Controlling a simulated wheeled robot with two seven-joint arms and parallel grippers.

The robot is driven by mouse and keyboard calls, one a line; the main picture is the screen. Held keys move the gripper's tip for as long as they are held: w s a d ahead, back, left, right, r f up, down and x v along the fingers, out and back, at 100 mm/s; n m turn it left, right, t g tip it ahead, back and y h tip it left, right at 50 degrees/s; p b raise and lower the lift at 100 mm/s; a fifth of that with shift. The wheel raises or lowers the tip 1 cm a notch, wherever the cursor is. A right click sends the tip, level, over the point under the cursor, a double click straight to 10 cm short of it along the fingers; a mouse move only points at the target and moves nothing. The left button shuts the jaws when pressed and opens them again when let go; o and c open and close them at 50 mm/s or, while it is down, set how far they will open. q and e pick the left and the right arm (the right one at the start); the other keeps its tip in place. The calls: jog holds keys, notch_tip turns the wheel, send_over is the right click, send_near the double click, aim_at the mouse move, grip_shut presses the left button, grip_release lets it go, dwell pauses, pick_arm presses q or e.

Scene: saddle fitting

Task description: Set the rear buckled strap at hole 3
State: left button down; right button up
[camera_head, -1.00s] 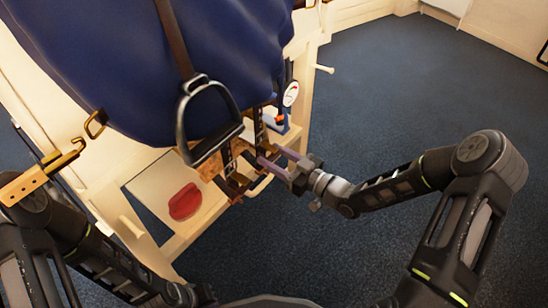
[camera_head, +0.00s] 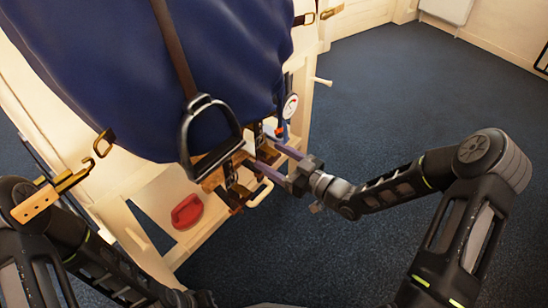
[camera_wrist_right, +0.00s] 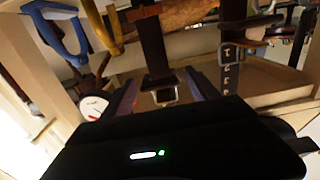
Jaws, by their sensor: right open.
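Two dark hanging straps with metal buckles show low on the saddle's near side. The one further back (camera_head: 259,134) hangs by my right gripper; the other (camera_head: 230,175) hangs nearer, below the stirrup. My right gripper (camera_head: 268,156) is open, with purple fingers pointing left at the straps. In the right wrist view, one dark strap (camera_wrist_right: 154,50) comes down between the two fingers, with a metal buckle (camera_wrist_right: 165,95) low on it. I cannot tell whether the fingers touch it. The other strap (camera_wrist_right: 229,72), with marked holes and a buckle, hangs to the right. My left gripper is out of view.
A black stirrup (camera_head: 183,135) hangs in front of the blue saddle (camera_head: 110,75). A white dial (camera_head: 290,106) and a red object (camera_head: 187,211) are on the pale wooden stand. A tan bar with holes (camera_head: 36,204) is at left. Blue floor right of the stand is clear.

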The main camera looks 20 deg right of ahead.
jog(key=p+v, duration=0.2)
jog(key=v, duration=0.5)
jog(key=shift+s+d, duration=0.25)
jog(key=shift+s, duration=0.1)
dwell(0.6)
